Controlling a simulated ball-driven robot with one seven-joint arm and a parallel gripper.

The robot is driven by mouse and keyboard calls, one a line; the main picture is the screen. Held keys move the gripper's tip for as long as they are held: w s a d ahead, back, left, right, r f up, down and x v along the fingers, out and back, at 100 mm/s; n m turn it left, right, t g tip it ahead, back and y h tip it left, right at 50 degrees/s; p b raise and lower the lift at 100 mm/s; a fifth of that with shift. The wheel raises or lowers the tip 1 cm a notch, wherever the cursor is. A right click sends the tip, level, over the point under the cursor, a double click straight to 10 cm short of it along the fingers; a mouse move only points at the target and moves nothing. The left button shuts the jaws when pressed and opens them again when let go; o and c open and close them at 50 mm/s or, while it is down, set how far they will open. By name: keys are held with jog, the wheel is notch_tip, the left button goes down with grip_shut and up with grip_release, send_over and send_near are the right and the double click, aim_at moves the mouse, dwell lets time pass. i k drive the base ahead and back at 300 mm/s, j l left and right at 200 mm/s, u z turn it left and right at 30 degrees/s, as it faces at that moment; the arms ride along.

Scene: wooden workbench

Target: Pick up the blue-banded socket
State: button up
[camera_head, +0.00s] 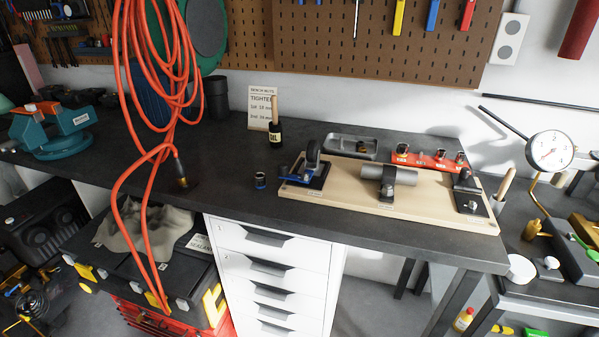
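The wooden board (425,205) carries a blue clamp (308,172) and a grey cylinder (350,170). A red socket holder (430,160) and grey tray (351,146) stand behind. An orange hose (148,185) hangs at left.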

aim_at(260, 178)
jog(key=i+j+z, duration=0.1)
jog(key=j, duration=0.35)
jog(key=i+j, duration=0.2)
jog(key=j, duration=0.25)
jog(key=i+j+z, duration=0.15)
jog(key=j, duration=0.3)
jog(key=i+j+z, duration=0.1)
jog(key=j, duration=0.35)
